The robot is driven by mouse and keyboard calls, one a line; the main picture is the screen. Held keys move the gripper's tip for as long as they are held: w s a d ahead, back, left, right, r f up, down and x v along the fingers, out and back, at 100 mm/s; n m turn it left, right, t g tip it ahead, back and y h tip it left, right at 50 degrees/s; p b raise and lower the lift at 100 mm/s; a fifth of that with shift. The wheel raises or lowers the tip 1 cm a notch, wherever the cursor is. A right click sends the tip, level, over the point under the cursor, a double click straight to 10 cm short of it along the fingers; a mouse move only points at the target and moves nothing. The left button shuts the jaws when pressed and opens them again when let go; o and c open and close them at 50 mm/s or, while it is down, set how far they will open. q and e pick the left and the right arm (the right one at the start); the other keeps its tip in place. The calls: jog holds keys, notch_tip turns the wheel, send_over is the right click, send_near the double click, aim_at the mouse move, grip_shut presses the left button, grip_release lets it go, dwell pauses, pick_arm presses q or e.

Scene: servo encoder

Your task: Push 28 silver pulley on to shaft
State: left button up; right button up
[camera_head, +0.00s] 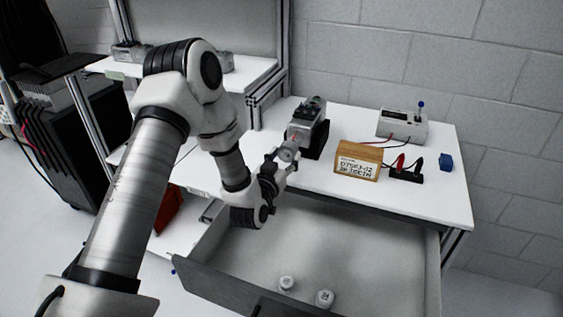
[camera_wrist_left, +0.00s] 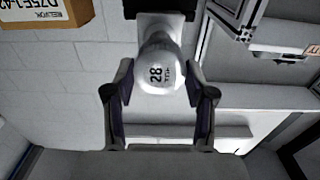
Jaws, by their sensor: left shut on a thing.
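The silver pulley (camera_wrist_left: 160,65) is marked "28" and sits between the fingers of my left gripper (camera_wrist_left: 160,88) in the left wrist view. In the head view the pulley (camera_head: 288,153) is at the front of the grey motor unit (camera_head: 303,128) on the table. My left gripper (camera_head: 284,160) is shut on the pulley. The pulley lines up closely with the motor front in both views. The shaft is hidden, so I cannot tell how far the pulley sits on it. My right gripper is not in view.
Below the table (camera_head: 440,200) is an open drawer (camera_head: 385,235) with two small silver pulleys (camera_head: 286,283) (camera_head: 324,297). A labelled wooden box (camera_head: 358,162), black and red leads (camera_head: 405,172), a grey meter (camera_head: 402,125) and a blue block (camera_head: 446,162) stand to the right.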

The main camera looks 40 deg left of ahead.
pick_arm(q)
jog(key=shift+x, duration=0.75)
jog(key=shift+w+a, duration=0.1)
jog(key=shift+w, duration=0.35)
jog(key=o, duration=1.4)
jog(key=shift+c, duration=0.4)
jog(key=shift+s, duration=0.2)
jog(key=shift+v, duration=1.3)
